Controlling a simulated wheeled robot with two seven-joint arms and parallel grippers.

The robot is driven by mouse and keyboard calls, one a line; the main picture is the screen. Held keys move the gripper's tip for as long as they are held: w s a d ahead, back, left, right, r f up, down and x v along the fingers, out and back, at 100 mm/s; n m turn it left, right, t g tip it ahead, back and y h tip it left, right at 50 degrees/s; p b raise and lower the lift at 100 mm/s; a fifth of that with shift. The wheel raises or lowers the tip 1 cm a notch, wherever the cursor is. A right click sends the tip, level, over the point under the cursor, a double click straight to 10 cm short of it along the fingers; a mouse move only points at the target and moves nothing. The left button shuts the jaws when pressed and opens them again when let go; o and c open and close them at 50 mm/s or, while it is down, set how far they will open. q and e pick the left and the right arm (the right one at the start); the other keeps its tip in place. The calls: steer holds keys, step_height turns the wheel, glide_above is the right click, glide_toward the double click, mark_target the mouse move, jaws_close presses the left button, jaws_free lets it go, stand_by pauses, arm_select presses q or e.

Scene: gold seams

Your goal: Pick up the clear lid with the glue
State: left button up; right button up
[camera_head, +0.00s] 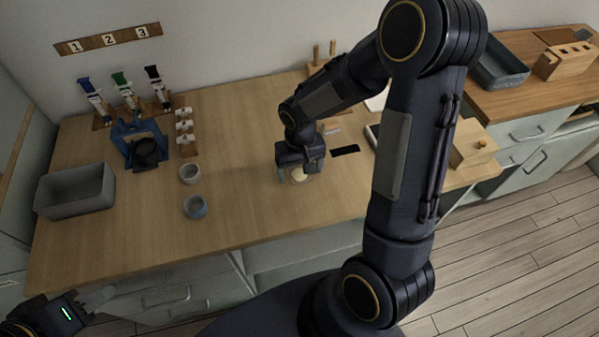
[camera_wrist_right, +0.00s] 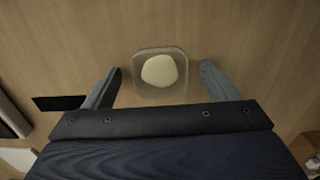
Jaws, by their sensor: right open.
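The clear lid (camera_wrist_right: 141,92) lies on the wooden table with a round cream patch of glue (camera_wrist_right: 159,71) in it. In the head view the glue (camera_head: 299,174) shows just below my right gripper, which partly covers the lid. My right gripper (camera_wrist_right: 162,80) is open, with one finger on each side of the lid and a gap on both sides. My left gripper (camera_head: 95,299) is low at the left, in front of the table and far from the lid; its jaw state is unclear.
A black strip (camera_head: 345,150) lies right of my right gripper. The table's front middle is clear.

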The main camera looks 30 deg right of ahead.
steer(key=c, duration=1)
steer(key=shift+c, duration=0.2)
steer(key=shift+r, duration=0.1)
